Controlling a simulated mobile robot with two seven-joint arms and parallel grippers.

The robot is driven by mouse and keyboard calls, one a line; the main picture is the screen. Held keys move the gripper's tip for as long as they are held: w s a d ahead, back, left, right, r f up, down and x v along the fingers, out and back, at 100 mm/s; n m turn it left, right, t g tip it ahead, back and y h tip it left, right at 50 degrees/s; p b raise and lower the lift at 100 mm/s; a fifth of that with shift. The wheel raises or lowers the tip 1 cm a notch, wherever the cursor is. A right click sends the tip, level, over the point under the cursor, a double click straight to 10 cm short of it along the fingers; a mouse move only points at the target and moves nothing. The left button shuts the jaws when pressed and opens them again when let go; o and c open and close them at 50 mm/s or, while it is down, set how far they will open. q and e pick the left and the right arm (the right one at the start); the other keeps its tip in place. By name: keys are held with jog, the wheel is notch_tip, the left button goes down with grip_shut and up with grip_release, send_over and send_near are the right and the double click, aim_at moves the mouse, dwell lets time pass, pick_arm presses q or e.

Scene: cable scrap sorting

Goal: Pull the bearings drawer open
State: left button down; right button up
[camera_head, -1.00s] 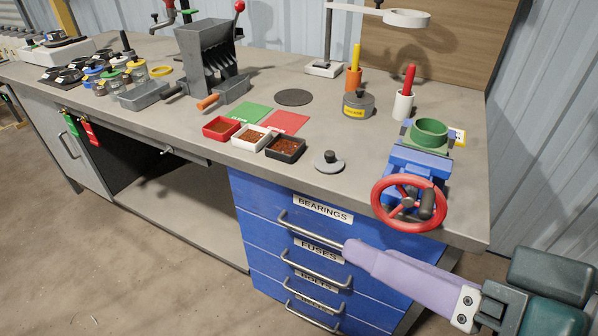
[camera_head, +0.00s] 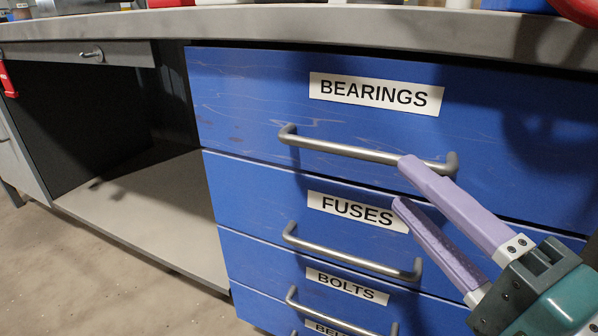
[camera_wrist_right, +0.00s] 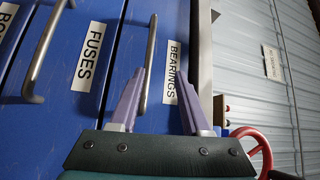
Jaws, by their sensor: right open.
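The blue bearings drawer (camera_head: 240,95) is the top one of the stack, below the worktop, and looks shut. Its white label reads BEARINGS. Its metal bar handle (camera_head: 350,152) runs across the front under the label. My right gripper (camera_head: 402,182) is open at the right part of this handle, one purple finger above the bar and one below. In the right wrist view, the handle (camera_wrist_right: 150,60) stands between the two spread fingers (camera_wrist_right: 162,88). I cannot tell whether either finger touches the bar. My left gripper is not in view.
The fuses drawer (camera_head: 245,195) and its handle (camera_head: 350,252) lie just below, with the bolts drawer (camera_head: 245,255) under that. The worktop edge (camera_head: 300,22) overhangs above. An open bay (camera_head: 130,200) is at the left. A red wheel (camera_wrist_right: 256,145) shows in the right wrist view.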

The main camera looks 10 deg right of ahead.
aim_at(367, 158)
jog(key=shift+m+h, duration=0.3)
jog(key=shift+m, duration=0.1)
jog(key=x, duration=0.3)
jog(key=f+b+x, duration=0.1)
jog(key=x, duration=0.6)
jog(key=shift+w+d+f+b, duration=0.25)
jog(key=shift+d+f+b, duration=0.1)
jog(key=shift+d, duration=0.05)
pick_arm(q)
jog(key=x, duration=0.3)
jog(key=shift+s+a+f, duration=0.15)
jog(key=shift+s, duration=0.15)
pick_arm(e)
jog(key=shift+c, duration=0.2)
grip_shut()
